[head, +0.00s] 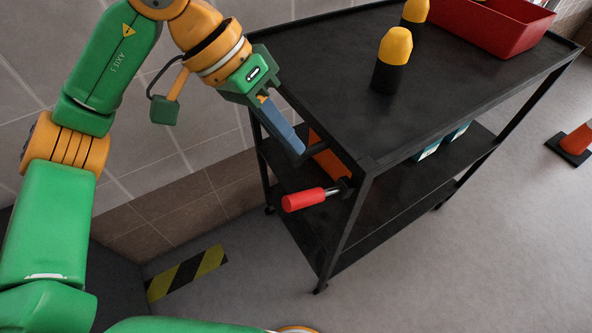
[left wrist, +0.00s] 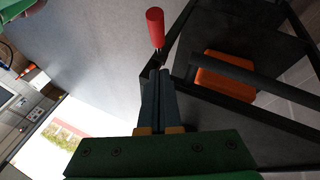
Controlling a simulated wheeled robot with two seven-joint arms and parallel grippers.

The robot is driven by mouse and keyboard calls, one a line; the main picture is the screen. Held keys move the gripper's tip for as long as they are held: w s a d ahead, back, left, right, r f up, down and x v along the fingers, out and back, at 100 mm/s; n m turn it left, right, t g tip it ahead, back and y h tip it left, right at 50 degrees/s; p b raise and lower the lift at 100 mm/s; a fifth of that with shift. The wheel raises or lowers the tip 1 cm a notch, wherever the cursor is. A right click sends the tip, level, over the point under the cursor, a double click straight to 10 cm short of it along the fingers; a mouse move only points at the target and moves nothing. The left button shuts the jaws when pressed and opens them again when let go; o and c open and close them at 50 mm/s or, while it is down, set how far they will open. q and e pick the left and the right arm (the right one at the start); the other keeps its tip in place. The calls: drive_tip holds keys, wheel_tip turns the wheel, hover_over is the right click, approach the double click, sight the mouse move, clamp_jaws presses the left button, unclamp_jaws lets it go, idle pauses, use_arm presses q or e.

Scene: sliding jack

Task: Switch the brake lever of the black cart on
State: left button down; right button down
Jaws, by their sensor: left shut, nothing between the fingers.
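The black cart (head: 440,75) stands at the right in the head view, with a top and lower shelves. Its brake lever (head: 303,199) has a red handle and sticks out to the left from the near left corner post, below the top. My left gripper (head: 300,150) is shut and empty, just above the lever and apart from it, beside the cart's left end. In the left wrist view the red handle (left wrist: 155,27) shows beyond the tips of the shut fingers (left wrist: 158,75). My right gripper is not in view.
On the cart top are two yellow-capped black objects (head: 391,62) and a red bin (head: 495,25). An orange object (head: 328,160) is at the cart's left end. A tiled wall is behind; an orange cone (head: 578,141) stands right. Floor in front is clear.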

sight(309, 191)
use_arm(q)
drive_tip(key=f, duration=0.2)
drive_tip(key=s+f+p, duration=0.1)
drive_tip(key=s+d+f, duration=0.1)
drive_tip(key=f, duration=0.1)
drive_tip(key=shift+s+d+f+p, duration=0.1)
drive_tip(key=shift+s+f+p, duration=0.15)
drive_tip(key=shift+f+p, duration=0.1)
drive_tip(key=shift+w+d, duration=0.1)
